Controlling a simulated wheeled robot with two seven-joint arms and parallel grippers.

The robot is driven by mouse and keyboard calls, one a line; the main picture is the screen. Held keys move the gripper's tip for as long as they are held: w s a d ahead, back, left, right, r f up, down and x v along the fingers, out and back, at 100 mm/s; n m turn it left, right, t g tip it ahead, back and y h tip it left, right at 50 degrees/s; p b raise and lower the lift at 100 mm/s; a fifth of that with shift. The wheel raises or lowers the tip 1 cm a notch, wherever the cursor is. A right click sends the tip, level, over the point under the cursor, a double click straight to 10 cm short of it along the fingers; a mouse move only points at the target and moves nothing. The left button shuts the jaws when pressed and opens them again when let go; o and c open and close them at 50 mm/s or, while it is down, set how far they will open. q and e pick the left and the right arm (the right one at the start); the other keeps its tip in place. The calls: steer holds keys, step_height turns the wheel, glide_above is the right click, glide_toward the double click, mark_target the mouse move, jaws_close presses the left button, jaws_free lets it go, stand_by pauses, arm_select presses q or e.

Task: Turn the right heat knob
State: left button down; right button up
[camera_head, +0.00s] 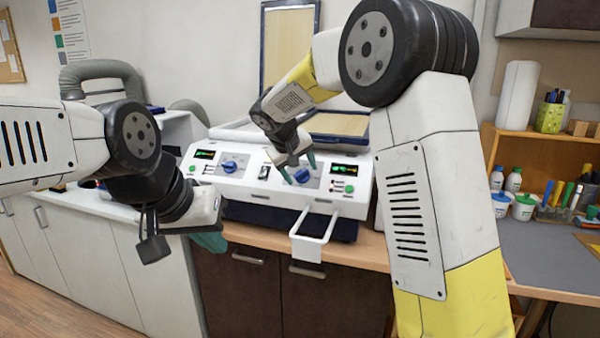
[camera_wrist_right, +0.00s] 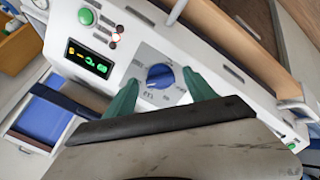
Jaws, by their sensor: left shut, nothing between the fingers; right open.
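The right heat knob (camera_head: 302,175) is blue and sits on the white machine's sloped front panel, at the right. In the right wrist view the knob (camera_wrist_right: 160,76) appears between my two green fingertips, with a gap on each side. My right gripper (camera_head: 298,167) is open, its fingers pointing at the panel around the knob; contact cannot be told. It also shows in the right wrist view (camera_wrist_right: 160,80). My left gripper (camera_head: 210,241) is shut and empty, low in front of the counter at the left, its fingers partly hidden.
The white machine (camera_head: 342,206) has a second blue knob (camera_head: 230,167) at the left, green buttons and lit displays. A white handle (camera_head: 313,240) juts out at its front. A shelf with bottles and pens (camera_head: 541,120) stands at the right, beside a grey mat (camera_head: 550,262).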

steer(key=v, duration=0.6)
steer(key=shift+s+r, duration=0.25)
steer(key=shift+r, duration=0.05)
steer(key=shift+a, duration=0.15)
steer(key=s+d+f+m+g+y, duration=0.1)
steer(key=s+d+m+y, duration=0.1)
steer(key=s+d, duration=0.7)
steer(key=s+d+m+g+y, duration=0.15)
steer(key=s+d, duration=0.45)
steer(key=s, duration=0.6)
steer(key=s+d+f+m+t+y, duration=0.1)
steer(key=s+f, duration=0.2)
steer(key=s, duration=0.6)
steer(key=shift+s+f+y, duration=0.3)
steer(key=shift+f+y, duration=0.05)
